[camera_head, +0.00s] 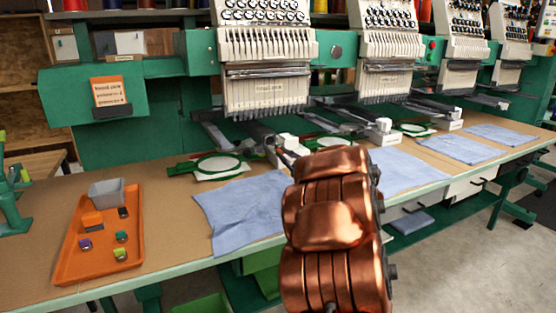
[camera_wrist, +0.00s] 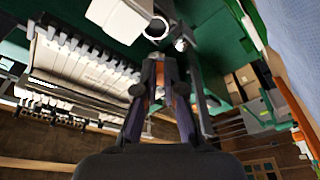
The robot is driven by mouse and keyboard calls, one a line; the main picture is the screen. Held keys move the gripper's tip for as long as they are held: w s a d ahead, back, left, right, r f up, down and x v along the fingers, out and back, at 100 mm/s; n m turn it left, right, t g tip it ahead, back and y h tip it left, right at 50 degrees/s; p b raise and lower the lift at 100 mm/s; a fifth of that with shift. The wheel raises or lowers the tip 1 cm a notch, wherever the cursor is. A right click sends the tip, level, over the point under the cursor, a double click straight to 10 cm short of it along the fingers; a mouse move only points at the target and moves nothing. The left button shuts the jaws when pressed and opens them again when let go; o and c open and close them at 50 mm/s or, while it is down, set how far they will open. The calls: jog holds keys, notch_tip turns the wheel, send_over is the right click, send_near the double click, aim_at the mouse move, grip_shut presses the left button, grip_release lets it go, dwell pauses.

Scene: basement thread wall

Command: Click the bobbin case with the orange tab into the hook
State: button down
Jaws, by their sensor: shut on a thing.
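My gripper (camera_wrist: 160,65) shows in the wrist view, its dark fingers closed together around a small thing. An orange patch (camera_wrist: 160,92) shows between the fingers, matching the bobbin case with the orange tab; most of the case is hidden. Just beyond the fingertips is a pale round ring (camera_wrist: 156,28), beside a white block (camera_wrist: 118,18). I cannot tell whether the ring is the hook or touches the case. In the head view my copper-coloured arm hides most of the gripper, near the white block (camera_head: 287,143) at the end of the first machine arm.
A blue cloth (camera_head: 238,213) lies on the table beside my arm. Embroidery heads (camera_head: 265,60) hang above; a green hoop (camera_head: 218,165) sits left of the white block.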

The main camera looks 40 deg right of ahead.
jog(key=shift+w, duration=0.1)
jog(key=shift+d+x, duration=0.25)
jog(key=shift+x, duration=1.1)
jog(key=shift+w+d+f, duration=0.1)
jog(key=shift+w+d, duration=0.2)
jog(key=shift+w, duration=0.55)
jog(key=shift+w+d+f, duration=0.1)
jog(key=shift+w+d, duration=0.25)
jog(key=shift+w, duration=0.55)
jog(key=shift+w+d, duration=0.25)
jog(key=shift+w, duration=0.15)
jog(key=c, duration=1.2)
grip_release()
